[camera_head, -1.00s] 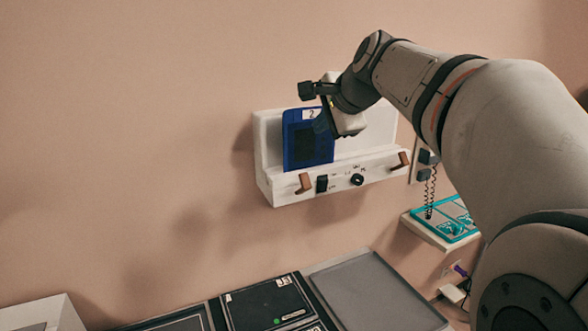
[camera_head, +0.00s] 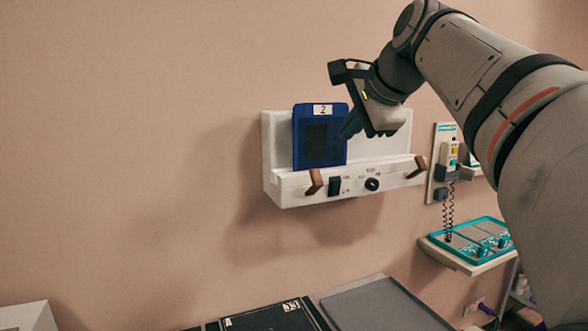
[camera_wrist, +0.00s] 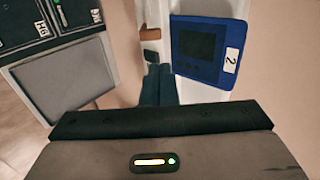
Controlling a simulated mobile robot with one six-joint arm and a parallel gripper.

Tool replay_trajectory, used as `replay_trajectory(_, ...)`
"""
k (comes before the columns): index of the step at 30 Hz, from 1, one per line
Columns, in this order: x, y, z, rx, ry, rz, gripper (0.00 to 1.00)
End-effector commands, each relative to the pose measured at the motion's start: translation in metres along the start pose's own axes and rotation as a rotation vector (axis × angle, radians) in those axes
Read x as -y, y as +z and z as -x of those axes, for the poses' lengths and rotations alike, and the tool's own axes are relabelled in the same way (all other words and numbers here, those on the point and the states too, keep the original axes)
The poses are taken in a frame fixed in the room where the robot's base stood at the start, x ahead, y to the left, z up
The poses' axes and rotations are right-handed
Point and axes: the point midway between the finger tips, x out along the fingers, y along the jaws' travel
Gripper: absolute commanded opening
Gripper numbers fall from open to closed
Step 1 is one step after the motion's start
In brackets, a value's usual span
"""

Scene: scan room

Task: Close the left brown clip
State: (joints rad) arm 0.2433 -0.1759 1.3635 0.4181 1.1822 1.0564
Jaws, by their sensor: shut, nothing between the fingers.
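The left brown clip (camera_head: 315,182) sticks out, tilted, from the front ledge of a white wall holder (camera_head: 276,148). It shows near the top in the wrist view (camera_wrist: 150,33). A blue device (camera_head: 300,145) with a "2" label stands in the holder, also at the right in the wrist view (camera_wrist: 212,52). My gripper (camera_head: 348,126) is shut and empty, above the ledge by the device's right edge, apart from the left clip. Its dark fingers (camera_wrist: 158,84) show together in the wrist view.
A second brown clip (camera_head: 417,167) stands at the ledge's right end. A black switch (camera_head: 335,186) and a round knob (camera_head: 372,184) lie between the clips. A teal-edged panel (camera_head: 470,242) is at the lower right. Dark trays (camera_head: 385,305) lie below. The wall left of the holder is clear.

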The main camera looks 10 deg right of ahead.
Motion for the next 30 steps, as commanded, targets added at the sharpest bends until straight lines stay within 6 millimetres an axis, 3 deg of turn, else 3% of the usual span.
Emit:
replay_trajectory(6, 0.0, 0.0, -0.002, 0.001, 0.001, 0.0, 0.0)
replay_trajectory(10, -0.001, 0.0, -0.015, 0.001, 0.002, 0.0, 0.0)
replay_trajectory(24, -0.001, 0.0, -0.109, 0.002, 0.003, 0.0, 0.0)
replay_trajectory(30, 0.0, 0.0, -0.133, 0.001, 0.001, 0.0, 0.0)
